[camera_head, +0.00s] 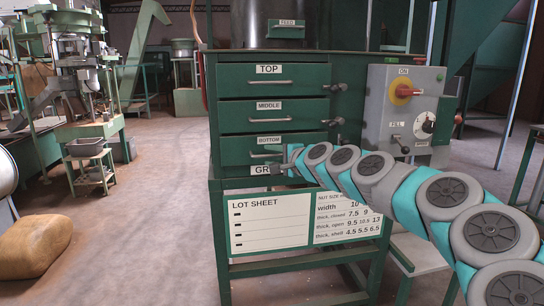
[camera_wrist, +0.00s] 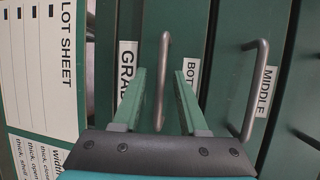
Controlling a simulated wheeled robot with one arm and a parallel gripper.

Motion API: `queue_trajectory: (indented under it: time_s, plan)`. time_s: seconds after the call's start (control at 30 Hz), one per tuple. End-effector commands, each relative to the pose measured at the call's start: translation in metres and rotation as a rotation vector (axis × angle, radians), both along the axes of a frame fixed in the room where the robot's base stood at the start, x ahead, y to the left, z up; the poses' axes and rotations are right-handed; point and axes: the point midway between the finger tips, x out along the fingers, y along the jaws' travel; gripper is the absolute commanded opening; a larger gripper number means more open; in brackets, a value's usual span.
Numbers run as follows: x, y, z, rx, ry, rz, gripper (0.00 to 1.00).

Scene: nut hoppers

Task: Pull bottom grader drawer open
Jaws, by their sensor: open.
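The bottom drawer (camera_head: 236,152) of the green grader cabinet looks shut, flush with the drawers above. Its label reads BOTTOM. Its grey bar handle (camera_head: 266,155) is partly beside my gripper (camera_head: 285,166) in the head view. In the wrist view the handle (camera_wrist: 164,60) runs upright in the picture between the two green fingers of my gripper (camera_wrist: 160,80). The fingers are open, one on each side of the bar, with gaps to it. I cannot tell how deep the bar sits between them.
The middle drawer (camera_head: 236,112) and top drawer (camera_head: 235,80) above look shut; the middle handle (camera_wrist: 258,85) lies right of my fingers in the wrist view. A grey control box (camera_head: 403,105) with a red knob is at right. Open floor (camera_head: 150,190) lies left.

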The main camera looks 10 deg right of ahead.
Motion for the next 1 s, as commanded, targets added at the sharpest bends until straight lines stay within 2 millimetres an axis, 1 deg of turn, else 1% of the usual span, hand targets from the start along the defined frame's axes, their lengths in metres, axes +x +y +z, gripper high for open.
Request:
queue_trajectory:
  time_s: [0.07, 0.1, 0.4, 0.47, 1.0]
  plan:
    - [-0.0001, -0.0001, 0.0, 0.0, 0.0, 0.0, 0.42]
    - [-0.0001, -0.0002, 0.0001, 0.0, 0.0, 0.0, 0.4]
    - [-0.0003, -0.0003, 0.0002, 0.0, 0.0, 0.0, 0.06]
    - [-0.0002, -0.0004, 0.0001, 0.0, 0.0, 0.0, 0.0]
    - [-0.0003, -0.0002, 0.0, 0.0, 0.0, 0.0, 0.0]
